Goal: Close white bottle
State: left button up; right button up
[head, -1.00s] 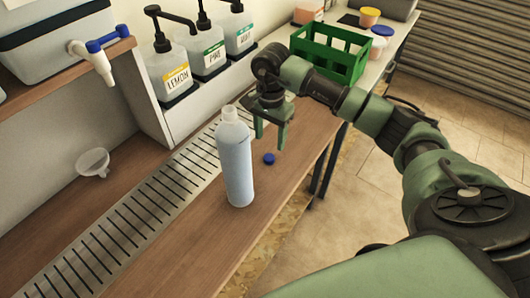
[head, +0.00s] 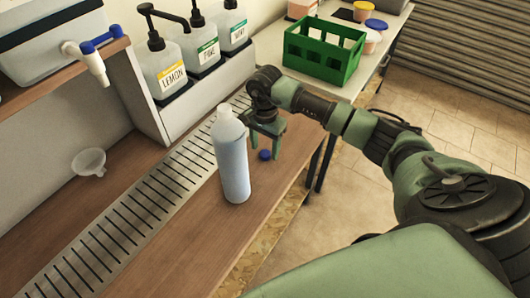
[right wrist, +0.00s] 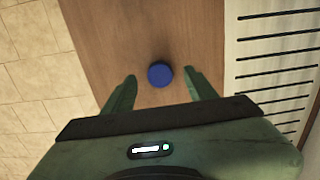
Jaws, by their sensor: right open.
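The white bottle (head: 233,160) stands upright on the wooden counter beside the slotted metal strip, with no cap on its neck (head: 224,112). A small blue cap (head: 265,155) lies on the counter to the right of the bottle. My right gripper (head: 264,150) is open above the cap, behind and right of the bottle. In the right wrist view the cap (right wrist: 160,74) shows between and just beyond the open fingertips (right wrist: 160,80), with nothing held. My left gripper is not in view.
Pump bottles (head: 165,68) stand on a ledge at the back. A white funnel (head: 89,162) lies left of the slotted strip (head: 140,200). A green crate (head: 322,52) and tubs (head: 369,38) stand at the far right. The counter's front edge drops to the floor.

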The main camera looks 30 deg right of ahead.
aim_at(265, 153)
jog(key=shift+f, duration=0.8)
jog(key=shift+c, duration=0.4)
grip_shut()
jog(key=shift+r, duration=0.1)
notch_tip(265, 153, up, 20)
jog(key=b, duration=0.1)
